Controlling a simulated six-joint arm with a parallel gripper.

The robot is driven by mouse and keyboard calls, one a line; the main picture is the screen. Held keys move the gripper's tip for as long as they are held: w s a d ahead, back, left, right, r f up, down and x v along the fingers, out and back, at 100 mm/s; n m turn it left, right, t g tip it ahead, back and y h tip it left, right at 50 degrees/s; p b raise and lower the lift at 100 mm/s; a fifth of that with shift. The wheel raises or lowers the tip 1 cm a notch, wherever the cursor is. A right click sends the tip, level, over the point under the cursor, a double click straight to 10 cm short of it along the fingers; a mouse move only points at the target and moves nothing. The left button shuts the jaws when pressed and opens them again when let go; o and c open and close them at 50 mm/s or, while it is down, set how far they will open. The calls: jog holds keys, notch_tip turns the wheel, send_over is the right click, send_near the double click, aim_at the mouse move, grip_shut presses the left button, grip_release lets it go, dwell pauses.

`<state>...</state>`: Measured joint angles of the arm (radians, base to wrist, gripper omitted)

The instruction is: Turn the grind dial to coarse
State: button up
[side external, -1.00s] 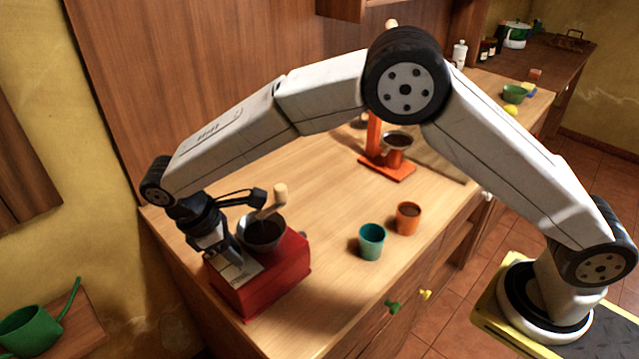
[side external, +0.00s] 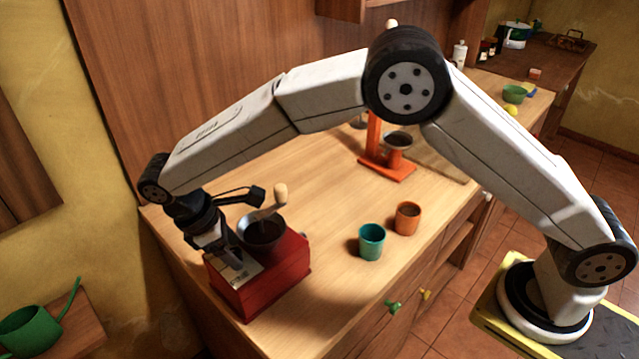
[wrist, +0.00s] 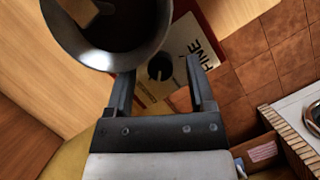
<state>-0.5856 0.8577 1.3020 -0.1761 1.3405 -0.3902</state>
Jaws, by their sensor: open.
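The red coffee grinder (side external: 275,278) stands on the counter at the left in the side view, with a metal hopper (side external: 262,232) and a crank with a wooden knob (side external: 280,192). My gripper (wrist: 160,85) is open, pointing down over the plate, with one finger on each side of the dial. I cannot tell whether the fingers touch it. The hopper (wrist: 110,50) covers the upper left of the wrist view. The dial is hidden in the side view.
A teal cup (side external: 371,242) and an orange cup (side external: 408,218) stand to the right of the grinder. An orange stand (side external: 388,165) is farther back. The hopper is close beside my gripper.

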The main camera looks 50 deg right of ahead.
jog(key=v, duration=0.7)
jog(key=shift+r, duration=0.2)
jog(key=n, duration=0.2)
jog(key=s+n+t, duration=0.1)
jog(key=n, duration=0.1)
jog(key=n+t, duration=0.1)
jog(key=n, duration=0.1)
jog(key=shift+s+a+h, duration=0.25)
jog(key=shift+s+h, duration=0.05)
jog(key=shift+f, duration=0.15)
jog(key=shift+x, duration=3.8)
grip_shut()
